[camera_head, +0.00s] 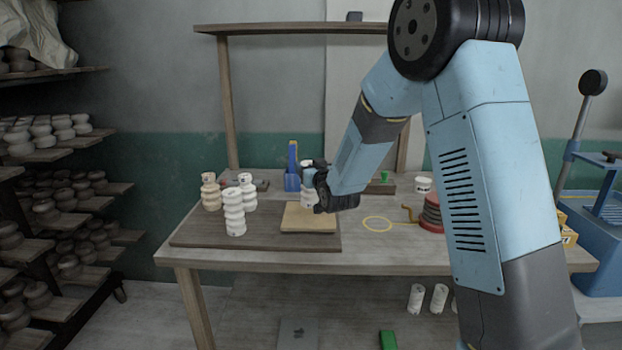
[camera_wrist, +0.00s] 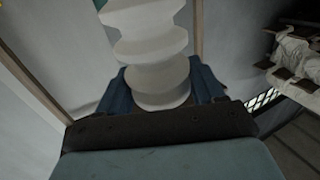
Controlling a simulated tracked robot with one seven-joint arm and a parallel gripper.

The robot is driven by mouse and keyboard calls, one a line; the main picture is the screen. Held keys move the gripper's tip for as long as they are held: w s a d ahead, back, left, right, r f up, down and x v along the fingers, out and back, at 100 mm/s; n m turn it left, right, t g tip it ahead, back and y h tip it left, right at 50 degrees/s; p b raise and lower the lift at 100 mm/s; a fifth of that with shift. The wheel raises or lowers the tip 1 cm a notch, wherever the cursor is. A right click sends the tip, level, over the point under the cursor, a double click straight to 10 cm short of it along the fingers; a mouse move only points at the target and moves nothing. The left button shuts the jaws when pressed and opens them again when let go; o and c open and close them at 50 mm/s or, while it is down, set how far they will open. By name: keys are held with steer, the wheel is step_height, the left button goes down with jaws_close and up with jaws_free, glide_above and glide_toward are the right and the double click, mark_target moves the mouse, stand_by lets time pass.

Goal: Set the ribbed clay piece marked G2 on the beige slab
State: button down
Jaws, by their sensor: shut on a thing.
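My gripper (camera_head: 312,188) is shut on a white ribbed clay piece (camera_head: 308,198), at the back of the beige slab (camera_head: 306,220). The slab lies flat on the dark board and its front is bare. In the wrist view the held piece (camera_wrist: 155,60) stands between the two blue fingers (camera_wrist: 160,88); no mark on it is readable. I cannot tell whether its base touches the slab. To the left stand more ribbed pieces: a tan one (camera_head: 210,193), a white one (camera_head: 247,191) and a white one in front (camera_head: 234,212). Their marks are too small to read.
The dark board (camera_head: 196,232) covers the left of the wooden table (camera_head: 390,255). A blue holder (camera_head: 292,178) stands behind the slab. To the right are a yellow ring (camera_head: 377,224), a dark reddish stack (camera_head: 432,213) and a white cup (camera_head: 423,184).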

steer(key=shift+w+a+f, duration=0.1)
steer(key=shift+w+f, duration=0.1)
steer(key=shift+f, duration=0.75)
steer(key=shift+w+f, duration=0.15)
steer(key=shift+f, duration=0.9)
steer(key=shift+c, duration=0.7)
jaws_free()
